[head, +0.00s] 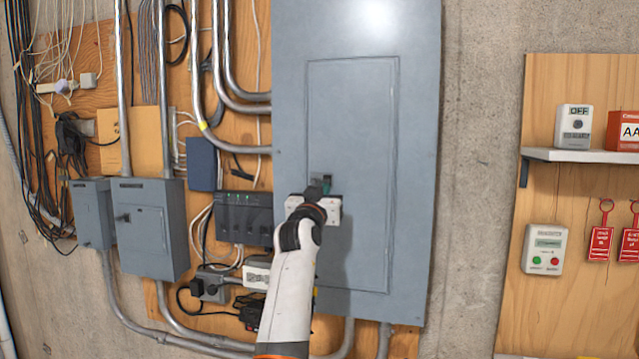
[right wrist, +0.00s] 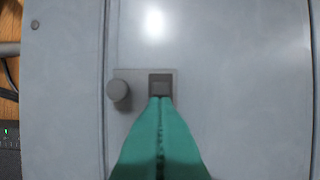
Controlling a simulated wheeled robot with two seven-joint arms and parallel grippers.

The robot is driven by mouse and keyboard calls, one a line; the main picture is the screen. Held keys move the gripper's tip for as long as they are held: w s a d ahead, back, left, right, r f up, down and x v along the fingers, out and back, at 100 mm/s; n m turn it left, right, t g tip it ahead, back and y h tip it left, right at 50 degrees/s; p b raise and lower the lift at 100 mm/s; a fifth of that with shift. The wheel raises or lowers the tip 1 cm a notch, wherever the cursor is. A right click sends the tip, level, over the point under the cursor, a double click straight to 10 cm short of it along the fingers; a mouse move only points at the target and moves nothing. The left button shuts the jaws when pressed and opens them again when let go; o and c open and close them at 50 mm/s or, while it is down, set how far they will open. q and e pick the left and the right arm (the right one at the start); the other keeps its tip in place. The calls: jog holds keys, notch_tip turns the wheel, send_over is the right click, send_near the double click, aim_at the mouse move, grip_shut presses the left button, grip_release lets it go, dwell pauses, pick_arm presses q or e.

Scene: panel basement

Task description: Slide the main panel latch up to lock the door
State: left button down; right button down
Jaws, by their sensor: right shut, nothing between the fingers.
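The grey main panel (head: 353,130) hangs on the wall in the head view, and its door (head: 355,245) lies flat in its frame. In the right wrist view the latch (right wrist: 161,87) is a small dark square slider in a grey plate (right wrist: 130,76), beside a round knob (right wrist: 117,90). My right gripper (head: 325,187) is in front of the latch and hides most of it in the head view. Its green fingers (right wrist: 160,101) are shut with nothing between them. Their tips are at the lower edge of the latch; I cannot tell whether they touch. My left gripper is not in view.
Smaller grey boxes (head: 146,228) and conduits (head: 124,90) are left of the panel. A black device with green lights (head: 245,217) sits close to its left edge. Bare concrete (head: 480,150) lies to the right, then a wooden board with a shelf (head: 585,156) and red tags (head: 600,243).

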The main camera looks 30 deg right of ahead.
jog(key=shift+r, duration=0.2)
jog(key=shift+f+b, duration=0.25)
jog(key=shift+b, duration=0.05)
dwell(0.5)
jog(key=r+b+v, duration=0.1)
jog(key=v, duration=0.5)
jog(key=shift+s+a+r, duration=0.25)
jog(key=shift+s+a, duration=0.15)
jog(key=shift+a, duration=0.05)
dwell(0.5)
